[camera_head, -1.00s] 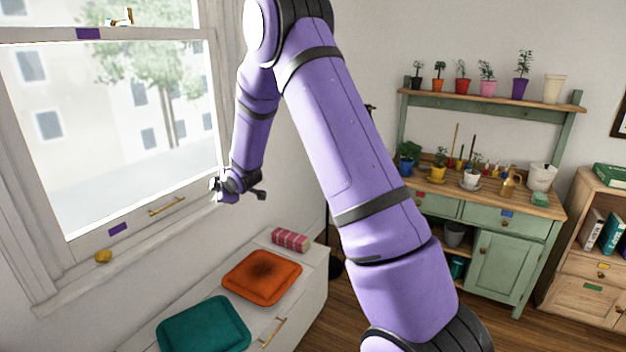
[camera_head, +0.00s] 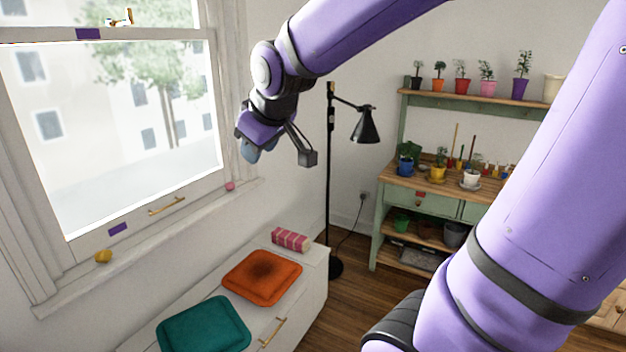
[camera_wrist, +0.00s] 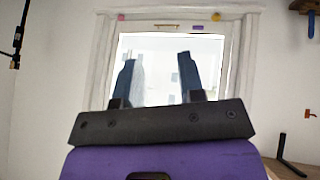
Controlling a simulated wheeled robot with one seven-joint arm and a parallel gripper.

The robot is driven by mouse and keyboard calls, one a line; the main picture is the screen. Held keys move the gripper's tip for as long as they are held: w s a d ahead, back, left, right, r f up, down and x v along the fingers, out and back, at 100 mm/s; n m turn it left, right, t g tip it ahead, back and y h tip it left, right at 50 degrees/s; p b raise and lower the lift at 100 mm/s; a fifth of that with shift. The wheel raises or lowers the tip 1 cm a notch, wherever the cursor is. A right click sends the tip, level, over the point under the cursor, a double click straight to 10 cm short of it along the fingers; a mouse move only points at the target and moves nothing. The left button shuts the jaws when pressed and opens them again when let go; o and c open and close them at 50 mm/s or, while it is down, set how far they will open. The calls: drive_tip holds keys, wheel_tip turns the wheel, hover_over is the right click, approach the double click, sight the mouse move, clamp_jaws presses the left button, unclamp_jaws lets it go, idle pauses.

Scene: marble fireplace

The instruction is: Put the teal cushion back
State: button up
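The teal cushion (camera_head: 205,325) lies flat on the white window bench (camera_head: 312,268), at the bottom of the head view. An orange cushion (camera_head: 262,277) lies just beyond it on the same bench. My gripper (camera_head: 251,153) is in the air above the far part of the bench, in front of the window and well clear of both cushions. In the wrist view, my gripper (camera_wrist: 156,68) has its two fingers apart with nothing between them. The wrist view shows the window behind the fingers and neither cushion.
A pink striped block (camera_head: 290,240) sits at the bench's far end. A black floor lamp (camera_head: 330,180) stands beyond it. The sill holds a yellow object (camera_head: 103,256) and a pink one (camera_head: 230,186). A green potting bench (camera_head: 420,202) stands at right. Some wooden floor is free between.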

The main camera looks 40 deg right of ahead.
drive_tip(key=s+a+m+g, duration=0.2)
drive_tip(key=s+m, duration=0.1)
drive_tip(key=s, duration=1.4)
drive_tip(key=shift+s+a+y, duration=0.35)
drive_tip(key=shift+s+y, duration=0.05)
